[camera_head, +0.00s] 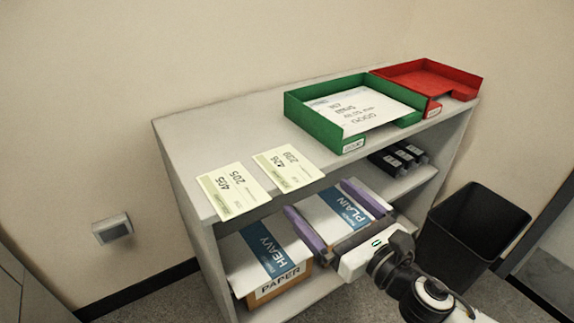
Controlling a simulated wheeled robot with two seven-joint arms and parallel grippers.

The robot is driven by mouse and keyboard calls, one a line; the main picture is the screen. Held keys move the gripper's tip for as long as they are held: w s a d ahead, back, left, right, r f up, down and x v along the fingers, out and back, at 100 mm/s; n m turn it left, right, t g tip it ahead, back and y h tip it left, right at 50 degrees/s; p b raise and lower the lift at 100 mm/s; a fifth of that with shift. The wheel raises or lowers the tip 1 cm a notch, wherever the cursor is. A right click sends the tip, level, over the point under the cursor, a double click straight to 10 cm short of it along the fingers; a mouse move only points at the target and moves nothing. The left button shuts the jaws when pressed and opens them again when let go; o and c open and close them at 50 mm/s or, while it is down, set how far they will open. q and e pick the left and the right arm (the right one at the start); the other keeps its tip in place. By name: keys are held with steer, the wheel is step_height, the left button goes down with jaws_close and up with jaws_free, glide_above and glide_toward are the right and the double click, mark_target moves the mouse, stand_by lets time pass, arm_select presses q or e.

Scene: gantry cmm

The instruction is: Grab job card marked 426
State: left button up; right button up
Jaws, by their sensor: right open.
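The job card marked 426 (290,168) is pale yellow with a green edge strip. It lies flat on the grey shelf unit's top, near the front edge. A similar card, which seems to read 405 (233,191), lies to its left, a small gap apart. My right gripper (314,196) is open and empty, with two purple-padded fingers spread apart. It is in front of the shelf unit, below and to the right of card 426 in the picture, not touching it. The fingers partly cover the paper packs behind. My left gripper is not in view.
A green tray (318,124) holding a printed sheet and a red tray (470,91) stand on the right of the shelf top (200,128). Paper packs (262,250) and dark boxes (398,157) fill lower shelves. A black bin (470,222) stands at right.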

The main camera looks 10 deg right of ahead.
steer(key=shift+x, duration=2.65)
steer(key=shift+d+f, duration=0.1)
steer(key=c, duration=1)
